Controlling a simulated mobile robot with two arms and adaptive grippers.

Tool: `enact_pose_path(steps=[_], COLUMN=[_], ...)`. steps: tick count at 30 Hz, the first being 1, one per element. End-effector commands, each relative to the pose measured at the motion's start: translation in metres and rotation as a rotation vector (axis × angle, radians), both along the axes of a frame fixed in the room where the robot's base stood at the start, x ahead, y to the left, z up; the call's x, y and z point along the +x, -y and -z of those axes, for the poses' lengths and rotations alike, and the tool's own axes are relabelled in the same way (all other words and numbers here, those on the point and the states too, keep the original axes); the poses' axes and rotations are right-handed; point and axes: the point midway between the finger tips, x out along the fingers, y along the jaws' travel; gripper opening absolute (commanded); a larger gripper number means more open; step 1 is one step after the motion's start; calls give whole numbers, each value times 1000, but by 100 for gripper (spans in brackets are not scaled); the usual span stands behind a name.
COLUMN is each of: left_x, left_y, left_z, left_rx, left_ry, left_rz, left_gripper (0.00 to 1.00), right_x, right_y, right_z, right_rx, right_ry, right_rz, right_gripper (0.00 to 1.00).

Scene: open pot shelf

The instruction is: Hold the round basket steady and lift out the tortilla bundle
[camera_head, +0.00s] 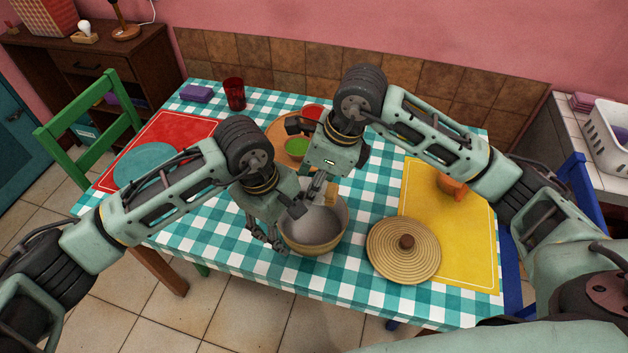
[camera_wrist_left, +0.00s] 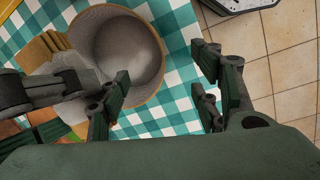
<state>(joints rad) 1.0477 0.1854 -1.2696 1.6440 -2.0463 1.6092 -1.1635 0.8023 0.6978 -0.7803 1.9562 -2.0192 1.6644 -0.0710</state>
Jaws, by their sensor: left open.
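The round basket (camera_head: 313,246), tan outside and grey inside, stands upright near the table's front edge. The tortilla bundle, a tan stack (camera_wrist_left: 45,48) with pale grey wrapping (camera_wrist_left: 85,62), overlaps the basket's rim in the left wrist view. In the head view a tan bit of it (camera_head: 331,196) shows beside my right gripper (camera_head: 313,196), which points down over the back of the basket. Its dark fingers are at the bundle; their grip is hidden. My left gripper (camera_head: 264,235) is open and empty beside the basket's left side. In its wrist view, its fingers (camera_wrist_left: 168,100) stand apart.
A round woven lid (camera_head: 385,262) lies right of the basket, partly on a yellow mat (camera_head: 455,245). Behind are a green bowl (camera_head: 297,147) on a wooden board and a red cup (camera_head: 234,94). A teal plate (camera_head: 146,165) lies on a red mat at left.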

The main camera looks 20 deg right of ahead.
Motion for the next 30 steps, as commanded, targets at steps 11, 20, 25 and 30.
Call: enact_pose_path(steps=[11, 20, 25, 30], left_x=[0, 0, 0, 0], left_y=[-4, -4, -4, -4], left_z=[-39, -46, -46, -46], left_rx=[-1, 0, 0, 0], left_ry=[1, 0, 0, 0], left_rz=[0, 0, 0, 0], left_gripper=[58, 58, 58, 58], right_x=[0, 0, 0, 0], right_y=[0, 0, 0, 0], right_z=[-17, -19, -19, -19], right_rx=[0, 0, 0, 0], right_ry=[1, 1, 1, 1], right_rz=[0, 0, 0, 0], right_gripper=[7, 7, 7, 7])
